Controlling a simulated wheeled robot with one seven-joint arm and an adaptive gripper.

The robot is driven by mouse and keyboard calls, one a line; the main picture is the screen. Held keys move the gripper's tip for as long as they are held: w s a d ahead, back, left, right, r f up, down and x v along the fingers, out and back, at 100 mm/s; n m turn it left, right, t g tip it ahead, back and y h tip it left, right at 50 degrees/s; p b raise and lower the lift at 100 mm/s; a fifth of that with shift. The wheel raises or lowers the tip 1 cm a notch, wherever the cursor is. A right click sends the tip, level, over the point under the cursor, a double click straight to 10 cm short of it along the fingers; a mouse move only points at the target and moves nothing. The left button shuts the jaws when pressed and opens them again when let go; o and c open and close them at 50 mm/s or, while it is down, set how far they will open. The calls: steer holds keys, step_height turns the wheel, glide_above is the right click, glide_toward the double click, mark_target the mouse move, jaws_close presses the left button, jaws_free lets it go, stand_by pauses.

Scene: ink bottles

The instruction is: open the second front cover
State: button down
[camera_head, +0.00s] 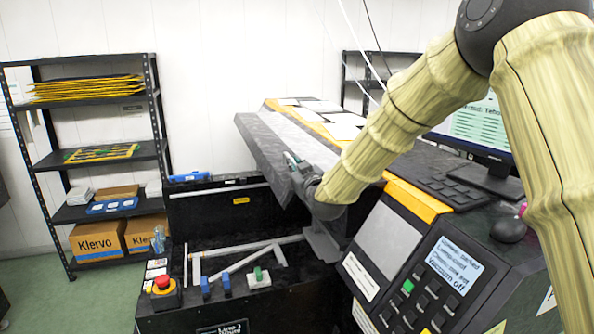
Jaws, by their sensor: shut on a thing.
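A long dark grey cover (262,143) with a lighter top strip stands raised and tilted on the front of the black machine. My gripper (293,161) is at the near right end of this cover, shut on its edge. The arm and wrist hide part of the contact. Below and to the left, an open bay (225,262) of the machine shows pale rails and small blue and green clamps. A dark upright panel (222,210) with a small yellow label stands behind the bay. I cannot tell which panel counts as the second front cover.
A control panel (432,285) with a screen and a monitor (472,130) with a keyboard stand at the right, close to my arm. A red emergency button (162,283) sits at the bay's left corner. A shelf (105,155) with boxes stands at the left wall.

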steer(key=shift+f, duration=0.15)
steer(key=c, duration=1.5)
jaws_free()
steer(key=shift+d, duration=0.25)
steer(key=shift+s+a, duration=0.1)
steer(key=shift+s, duration=0.15)
steer(key=v, duration=1.1)
steer(key=shift+s+d, duration=0.2)
steer(key=shift+d, duration=0.1)
